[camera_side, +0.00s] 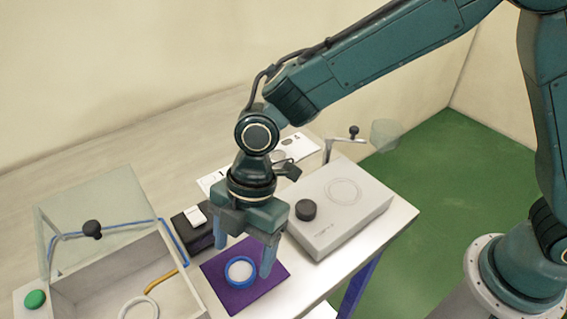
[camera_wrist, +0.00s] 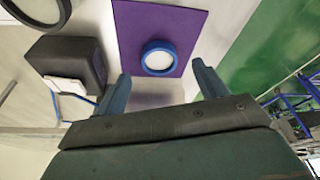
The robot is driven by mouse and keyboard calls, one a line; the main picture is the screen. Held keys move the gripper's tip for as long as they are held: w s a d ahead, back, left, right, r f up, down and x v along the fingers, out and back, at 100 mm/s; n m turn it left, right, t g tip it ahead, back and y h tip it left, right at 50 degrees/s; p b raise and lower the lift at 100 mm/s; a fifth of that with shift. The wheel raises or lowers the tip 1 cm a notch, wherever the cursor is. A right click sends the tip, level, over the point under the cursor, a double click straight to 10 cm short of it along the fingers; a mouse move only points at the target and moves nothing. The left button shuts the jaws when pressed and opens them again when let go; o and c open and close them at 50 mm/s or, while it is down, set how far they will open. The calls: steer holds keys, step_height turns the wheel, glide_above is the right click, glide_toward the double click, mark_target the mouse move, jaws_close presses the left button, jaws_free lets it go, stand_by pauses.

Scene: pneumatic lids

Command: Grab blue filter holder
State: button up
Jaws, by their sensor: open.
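The blue filter holder (camera_side: 240,271) is a blue ring with a white disc inside. It lies flat on a purple mat (camera_side: 265,290) in the side view. My gripper (camera_side: 243,262) is above the mat, pointing down, with its two fingers spread apart and nothing seen between them. In the side view the right finger appears close beside the holder. In the wrist view the filter holder (camera_wrist: 158,58) lies beyond the fingertips, between their lines, and my gripper (camera_wrist: 162,82) is open. The exact height of the fingertips above the mat is hard to tell.
A grey box (camera_side: 345,215) with a black knob (camera_side: 305,209) stands right of the mat. A black block (camera_side: 192,232) stands left of it. An open bin with a clear lid (camera_side: 95,220), a white ring (camera_side: 138,308) and a green button (camera_side: 35,299) are at far left.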

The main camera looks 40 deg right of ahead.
mark_target(241, 272)
steer(key=shift+x, duration=1.65)
steer(key=c, duration=1)
